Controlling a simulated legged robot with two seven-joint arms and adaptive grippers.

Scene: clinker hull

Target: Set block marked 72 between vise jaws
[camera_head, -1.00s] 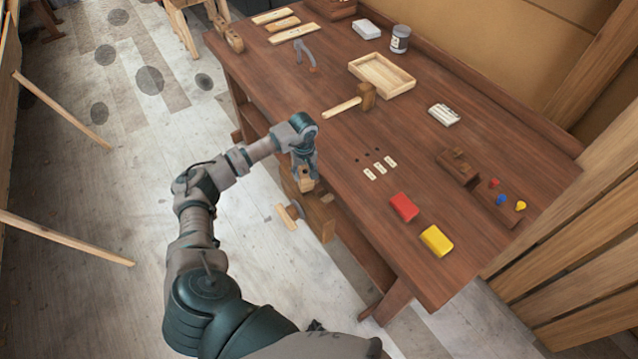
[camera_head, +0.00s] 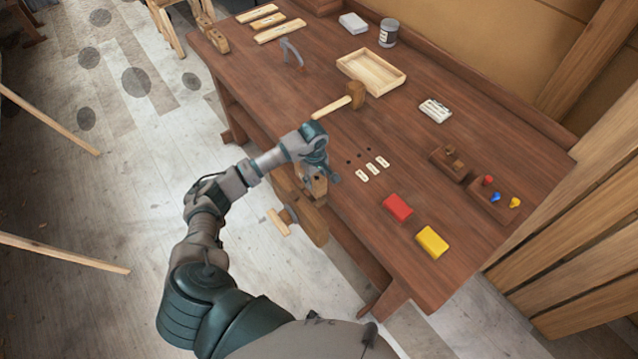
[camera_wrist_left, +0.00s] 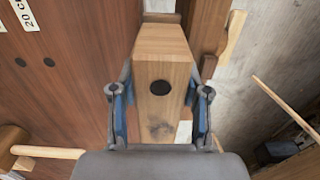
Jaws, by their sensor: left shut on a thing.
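My left gripper (camera_head: 318,188) is shut on a pale wooden block (camera_wrist_left: 165,62) at the bench's front edge, by the vise. In the left wrist view the block stands between both fingers of the gripper (camera_wrist_left: 160,105). It has a dark round spot on its face; no 72 shows. The wooden vise (camera_head: 312,222) sits on the bench front with its pale handle (camera_head: 278,222) below my gripper. In the wrist view a vise jaw (camera_wrist_left: 205,28) lies just right of the block. My wrist hides much of the vise, so I cannot tell whether the block is between the jaws.
The workbench (camera_head: 390,290) carries a mallet (camera_head: 352,98), small number plates (camera_head: 372,168) beside dark holes, a red block (camera_head: 398,207) and a yellow block (camera_head: 432,242). A shallow wooden tray (camera_head: 371,73) lies farther back.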

